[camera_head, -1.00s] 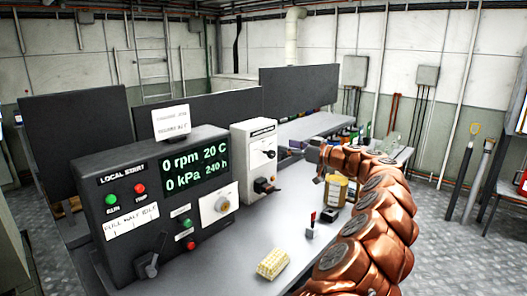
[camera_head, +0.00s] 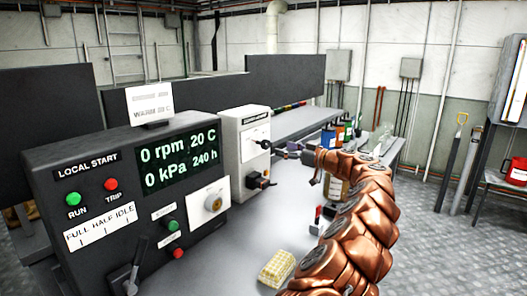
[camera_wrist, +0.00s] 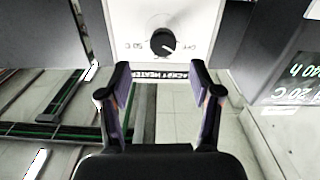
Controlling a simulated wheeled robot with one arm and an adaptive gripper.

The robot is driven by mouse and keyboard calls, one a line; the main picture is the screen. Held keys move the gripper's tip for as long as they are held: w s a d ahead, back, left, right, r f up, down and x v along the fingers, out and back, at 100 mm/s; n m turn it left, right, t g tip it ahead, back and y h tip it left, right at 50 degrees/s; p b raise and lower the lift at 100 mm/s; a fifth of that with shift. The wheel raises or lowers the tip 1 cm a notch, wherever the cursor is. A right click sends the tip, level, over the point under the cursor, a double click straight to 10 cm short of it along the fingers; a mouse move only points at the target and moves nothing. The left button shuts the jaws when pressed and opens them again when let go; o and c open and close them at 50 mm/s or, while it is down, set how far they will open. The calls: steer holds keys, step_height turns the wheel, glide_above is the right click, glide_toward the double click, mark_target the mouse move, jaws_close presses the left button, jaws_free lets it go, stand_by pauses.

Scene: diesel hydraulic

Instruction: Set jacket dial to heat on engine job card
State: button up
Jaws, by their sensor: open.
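The jacket heater dial is a round black knob (camera_wrist: 162,42) on a white panel in the wrist view, with small marks beside it. Its label (camera_wrist: 160,75) appears upside down near my fingertips. In the head view the dial (camera_head: 263,144) is on the upper front of a white box (camera_head: 228,150). My gripper (camera_wrist: 159,78) is open and empty, its fingers short of the knob in the picture; contact is not visible. In the head view my gripper (camera_head: 285,149) is just right of the box. A white card (camera_head: 150,104) stands on the dark console; its small print seems to read "WARM" and a temperature.
The local start console (camera_head: 40,180) has buttons, a lever and a display (camera_head: 178,161) showing 0 rpm and 20 C. A black handle (camera_head: 260,181) juts from the box below the dial. A yellow block (camera_head: 277,268) lies on the bench. Containers (camera_head: 335,185) stand near my arm.

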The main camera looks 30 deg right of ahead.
mark_target(268, 145)
steer(key=x, duration=0.3)
steer(key=p+x, duration=0.1)
steer(key=x, duration=0.2)
steer(key=shift+s+a, duration=0.1)
steer(key=shift+a, duration=0.15)
steer(key=shift+x, duration=1.1)
steer(key=c, duration=1.2)
steer(key=shift+o, duration=0.2)
